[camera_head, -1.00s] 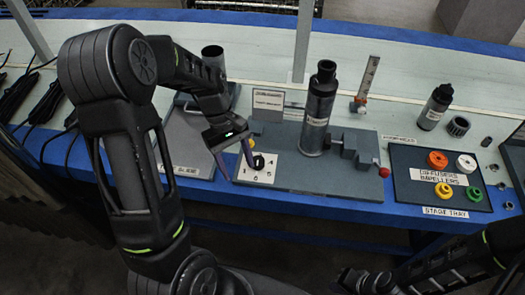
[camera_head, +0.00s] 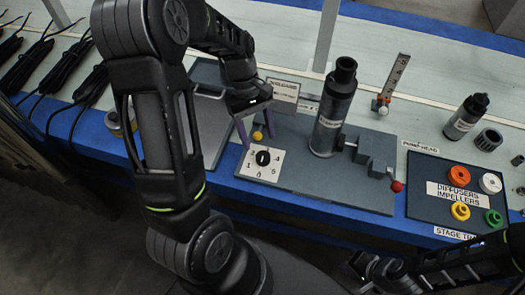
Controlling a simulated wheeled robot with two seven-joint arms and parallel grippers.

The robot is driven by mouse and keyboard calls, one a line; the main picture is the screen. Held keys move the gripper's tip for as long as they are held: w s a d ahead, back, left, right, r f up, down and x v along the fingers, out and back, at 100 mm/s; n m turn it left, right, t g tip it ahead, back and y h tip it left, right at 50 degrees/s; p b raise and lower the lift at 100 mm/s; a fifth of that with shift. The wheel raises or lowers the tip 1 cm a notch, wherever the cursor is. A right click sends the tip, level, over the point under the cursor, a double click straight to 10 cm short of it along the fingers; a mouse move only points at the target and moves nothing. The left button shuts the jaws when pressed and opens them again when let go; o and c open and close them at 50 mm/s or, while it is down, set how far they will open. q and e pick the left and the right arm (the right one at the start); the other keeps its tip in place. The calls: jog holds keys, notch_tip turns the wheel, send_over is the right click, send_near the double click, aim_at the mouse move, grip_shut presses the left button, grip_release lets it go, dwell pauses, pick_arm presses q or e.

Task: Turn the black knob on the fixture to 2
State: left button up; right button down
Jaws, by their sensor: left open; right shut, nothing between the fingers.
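The black knob (camera_head: 263,158) sits on a white dial plate (camera_head: 249,172) at the left front of the grey fixture (camera_head: 310,184). The numbers 1, 4, 5 and a bottom digit show around it; the top left of the dial is partly hidden by a finger. The knob's exact pointing is too small to tell. My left gripper (camera_head: 256,136) is open, its fingers pointing down just above and behind the knob, apart from it. A yellow ball (camera_head: 257,135) shows between the fingers. My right gripper (camera_head: 362,268) is shut and empty at the lower right, away from the fixture.
A dark upright cylinder (camera_head: 334,108) stands on the fixture, with a red-ended clamp (camera_head: 396,186) to its right. A stage tray (camera_head: 425,205) with coloured rings lies farther right. Black cables (camera_head: 80,90) lie at the left. The blue front edge is clear.

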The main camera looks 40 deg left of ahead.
aim_at(263, 155)
pick_arm(q)
jog(key=x, duration=0.6)
jog(key=shift+f, duration=0.25)
grip_shut()
dwell(0.4)
